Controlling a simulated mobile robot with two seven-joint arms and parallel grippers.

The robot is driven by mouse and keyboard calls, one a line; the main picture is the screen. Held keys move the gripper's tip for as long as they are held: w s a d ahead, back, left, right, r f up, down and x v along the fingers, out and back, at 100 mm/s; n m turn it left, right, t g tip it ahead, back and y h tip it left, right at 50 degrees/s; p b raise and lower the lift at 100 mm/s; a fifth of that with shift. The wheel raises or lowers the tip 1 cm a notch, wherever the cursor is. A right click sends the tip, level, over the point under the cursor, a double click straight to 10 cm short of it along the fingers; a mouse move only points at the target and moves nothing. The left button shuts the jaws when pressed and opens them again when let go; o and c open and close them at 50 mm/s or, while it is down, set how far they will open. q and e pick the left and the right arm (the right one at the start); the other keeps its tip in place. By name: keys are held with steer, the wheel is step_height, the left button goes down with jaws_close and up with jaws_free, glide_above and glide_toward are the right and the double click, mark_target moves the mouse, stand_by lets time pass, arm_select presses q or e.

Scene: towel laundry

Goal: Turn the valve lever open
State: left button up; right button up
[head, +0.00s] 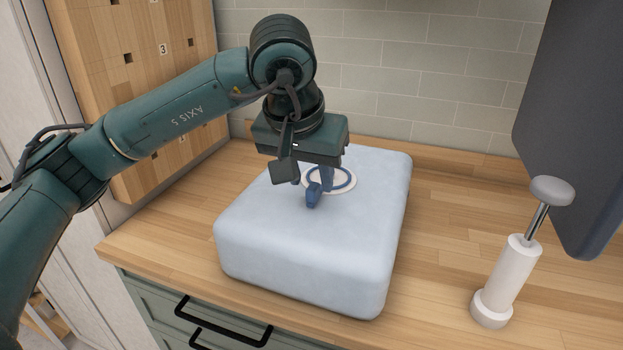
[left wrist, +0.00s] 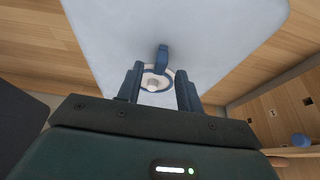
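A blue valve lever (head: 313,196) stands on top of a pale blue block (head: 300,240), over a white disc with a blue ring (head: 348,185). In the left wrist view the lever (left wrist: 162,59) reaches from the disc (left wrist: 151,83) toward the top of the picture. My left gripper (head: 311,182) points down just above the disc. Its two dark fingers (left wrist: 158,88) are apart on either side of the disc, with the lever between and slightly beyond their tips. Whether a finger touches the lever I cannot tell. My right gripper is not in view.
The block sits on a wooden counter (head: 450,215) against a tiled wall (head: 430,80). A white cylinder with a grey knob (head: 507,275) stands on the right. A dark grey panel (head: 580,130) hangs at the far right. A wooden panel with holes (head: 145,70) stands at the left.

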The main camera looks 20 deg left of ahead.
arm_select(q)
steer(key=shift+x, duration=1.05)
jaws_close()
